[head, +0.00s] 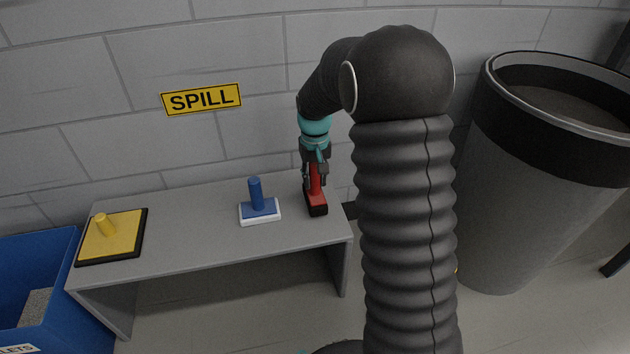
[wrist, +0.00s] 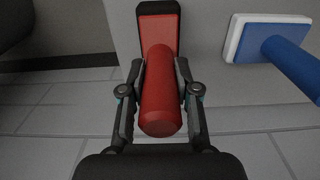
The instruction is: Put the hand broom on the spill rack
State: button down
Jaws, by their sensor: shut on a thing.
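The hand broom looks to be the red tool with a black underside (head: 316,203). It is upright at the right end of the grey spill rack (head: 200,228), under the SPILL sign. My gripper (head: 316,180) points down and is shut on its red handle. In the wrist view the handle (wrist: 162,95) stands between both fingers, and the red head with its black edge shows beyond it. The broom's base appears at the rack top, but I cannot tell whether it touches.
A blue tool with a white base (head: 260,211) stands on the rack left of the broom. A yellow tool with a black edge (head: 112,240) is at the rack's left end. A blue bin (head: 50,260) is at left, a large grey drum (head: 540,200) at right. Bare rack lies between the blue and yellow tools.

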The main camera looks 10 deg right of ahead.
jog(key=shift+f, duration=0.35)
jog(key=shift+f, duration=0.15)
jog(key=c, duration=0.8)
grip_release()
jog(key=shift+c, duration=0.2)
